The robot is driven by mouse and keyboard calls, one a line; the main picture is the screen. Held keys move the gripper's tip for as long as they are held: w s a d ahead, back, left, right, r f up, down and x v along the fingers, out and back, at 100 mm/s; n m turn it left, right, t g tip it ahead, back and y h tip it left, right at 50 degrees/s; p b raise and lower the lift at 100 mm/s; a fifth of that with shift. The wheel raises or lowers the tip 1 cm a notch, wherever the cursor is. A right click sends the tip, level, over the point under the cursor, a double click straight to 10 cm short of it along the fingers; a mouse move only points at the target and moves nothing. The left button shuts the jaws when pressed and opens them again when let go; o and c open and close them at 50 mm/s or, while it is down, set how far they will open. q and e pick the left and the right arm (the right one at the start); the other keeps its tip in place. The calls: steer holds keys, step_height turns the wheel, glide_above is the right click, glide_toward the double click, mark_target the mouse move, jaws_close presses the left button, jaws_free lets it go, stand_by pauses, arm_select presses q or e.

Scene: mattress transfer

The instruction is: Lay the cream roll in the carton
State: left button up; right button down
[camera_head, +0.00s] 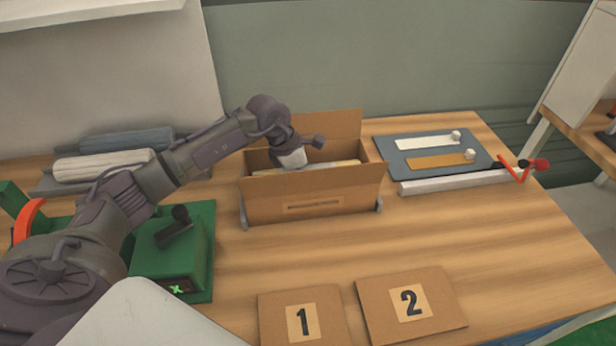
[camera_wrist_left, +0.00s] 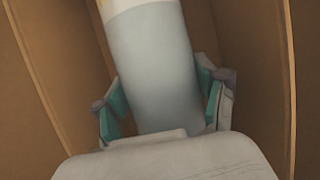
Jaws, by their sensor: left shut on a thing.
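The open brown carton (camera_head: 308,205) stands near the middle of the table with its back flap raised. A cream-yellow roll (camera_head: 345,163) shows inside it, mostly hidden by the front wall. My left gripper (camera_head: 292,162) reaches down into the carton. In the left wrist view, the gripper (camera_wrist_left: 165,105) has its teal-padded fingers on both sides of the roll's pale blue-grey band (camera_wrist_left: 155,60), shut on it. A yellowish part of the roll shows beyond the band, between the brown carton walls. I cannot tell whether the roll touches the carton floor. My right gripper is not in view.
A pale ribbed roll (camera_head: 100,166) and a grey-blue roll (camera_head: 125,143) lie on a rack at left. A green fixture (camera_head: 175,250) stands nearer. A blue-grey board (camera_head: 432,155) and a white bar (camera_head: 455,181) lie right.

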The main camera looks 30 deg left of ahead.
arm_select(q)
steer(key=shift+f+b, duration=0.4)
steer(key=shift+f, duration=0.15)
steer(key=o, duration=1.5)
steer(key=v, duration=1.2)
steer(key=shift+r, duration=0.1)
